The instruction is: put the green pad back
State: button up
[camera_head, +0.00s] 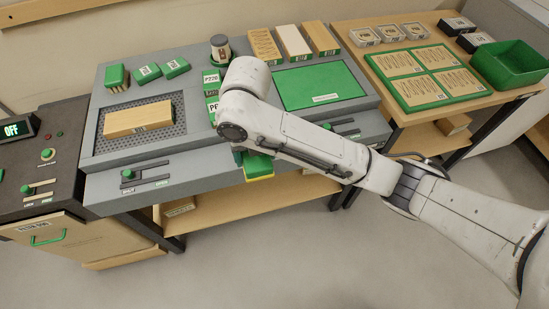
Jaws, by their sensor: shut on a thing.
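My white arm reaches in from the lower right and bends over the middle of the bench. My gripper is hidden behind the arm, so its fingers and what lies between them do not show. A green block with a yellow underside (258,168) shows just below the arm, at the front edge of the bench; whether it is held or resting I cannot tell. A large flat green panel (318,86) lies on the right part of the bench. Small green blocks with white labels (175,68) lie at the back left. I cannot tell which is the green pad.
A wooden block (138,118) lies on a dark perforated tray (105,146). A dark jar (220,48) and wooden blocks (292,43) stand at the back. The right table holds a board with green-edged cards (397,65) and a green bin (512,64). A control box (35,165) stands left.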

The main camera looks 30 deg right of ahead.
jog(key=shift+s+d+f, duration=0.1)
jog(key=shift+s+f, duration=0.05)
jog(key=shift+s, duration=0.1)
jog(key=shift+w+d+f+b, duration=0.15)
jog(key=shift+w+f+b, duration=0.1)
jog(key=shift+w+b, duration=0.1)
jog(key=w+f+b, duration=0.1)
jog(key=w+f, duration=0.1)
jog(key=w, duration=0.2)
jog(key=w+d+f+b, duration=0.1)
jog(key=w+f+b, duration=0.1)
jog(key=w+f, duration=0.1)
jog(key=w+d+f+b, duration=0.1)
jog(key=w+f+b, duration=0.1)
jog(key=w, duration=0.3)
jog(key=shift+f, duration=0.65)
jog(key=shift+w+d+f, duration=0.15)
jog(key=shift+w+f, duration=0.2)
jog(key=shift+f, duration=1.65)
